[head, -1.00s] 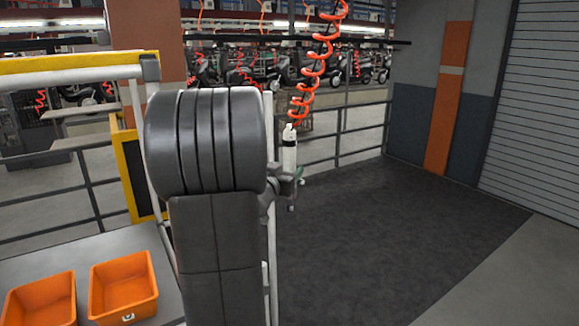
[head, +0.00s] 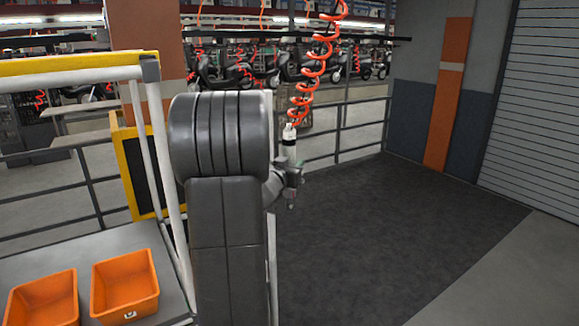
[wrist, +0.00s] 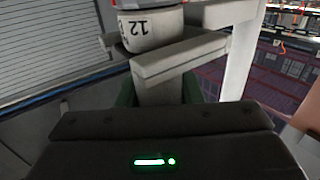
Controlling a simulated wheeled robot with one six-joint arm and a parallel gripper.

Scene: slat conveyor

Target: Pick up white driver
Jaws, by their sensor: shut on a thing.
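The white driver (head: 289,134) hangs upright from an orange coiled hose in the head view, right of my arm. In the wrist view the driver (wrist: 150,27) is a white cylinder marked "12", upside down, at the top of the picture. The pale fingers of my gripper (wrist: 165,52) are closed around it. Much of the driver lies outside the wrist view.
The orange coiled hose (head: 316,70) runs up from the driver. A railing (head: 345,130) stands behind it. Two orange bins (head: 125,287) sit on a grey surface at lower left, beside a yellow-topped frame (head: 75,62). Dark floor matting (head: 390,230) on the right is clear.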

